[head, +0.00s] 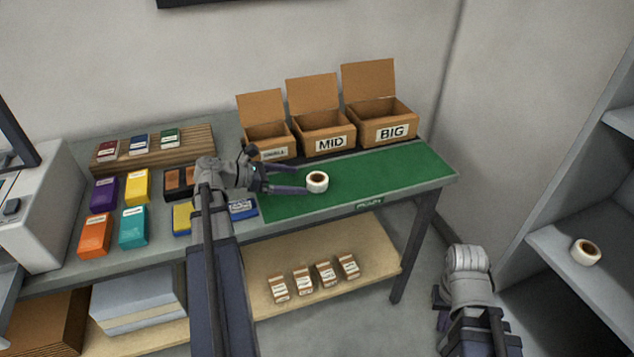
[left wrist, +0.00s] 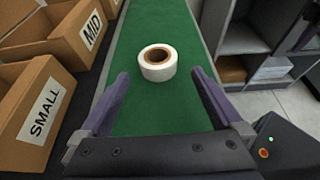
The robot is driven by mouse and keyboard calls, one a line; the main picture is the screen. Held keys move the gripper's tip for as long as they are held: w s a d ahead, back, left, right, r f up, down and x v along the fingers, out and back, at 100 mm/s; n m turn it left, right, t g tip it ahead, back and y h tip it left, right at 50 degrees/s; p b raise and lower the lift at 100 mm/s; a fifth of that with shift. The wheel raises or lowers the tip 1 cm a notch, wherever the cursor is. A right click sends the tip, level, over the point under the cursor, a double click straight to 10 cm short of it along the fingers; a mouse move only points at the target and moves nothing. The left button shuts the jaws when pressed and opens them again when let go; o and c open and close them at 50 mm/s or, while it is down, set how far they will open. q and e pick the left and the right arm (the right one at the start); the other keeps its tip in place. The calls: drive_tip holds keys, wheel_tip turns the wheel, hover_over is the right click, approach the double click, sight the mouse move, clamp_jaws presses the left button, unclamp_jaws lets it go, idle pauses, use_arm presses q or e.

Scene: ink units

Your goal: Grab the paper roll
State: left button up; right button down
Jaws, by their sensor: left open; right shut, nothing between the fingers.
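A white paper roll (head: 317,187) with a brown core stands on end on the green mat (head: 400,170) of the table. My left gripper (head: 304,179) is open just left of it, its fingers pointing at it. In the left wrist view the roll (left wrist: 158,70) sits ahead of the open left fingertips (left wrist: 160,75), roughly centred between them. I cannot tell whether a finger touches it. A second, similar roll (head: 585,258) lies on the shelf at the right. My right gripper (head: 438,300) is low, off the table's right end, shut and empty; its fingertips are barely visible.
Open cardboard boxes labelled SMALL (left wrist: 42,115), MID (head: 322,130) and BIG (head: 385,115) stand behind the mat. Coloured ink boxes (head: 135,225) lie to the left. Small cartons (head: 303,280) stand on the lower shelf. The mat right of the roll is clear.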

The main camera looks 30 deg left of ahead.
sight(311, 179)
use_arm(q)
drive_tip(key=shift+b+x, duration=0.95)
drive_tip(key=shift+x, duration=2.2)
drive_tip(key=shift+w+d, duration=0.1)
drive_tip(key=shift+w, duration=0.3)
drive_tip(key=c, duration=1.3)
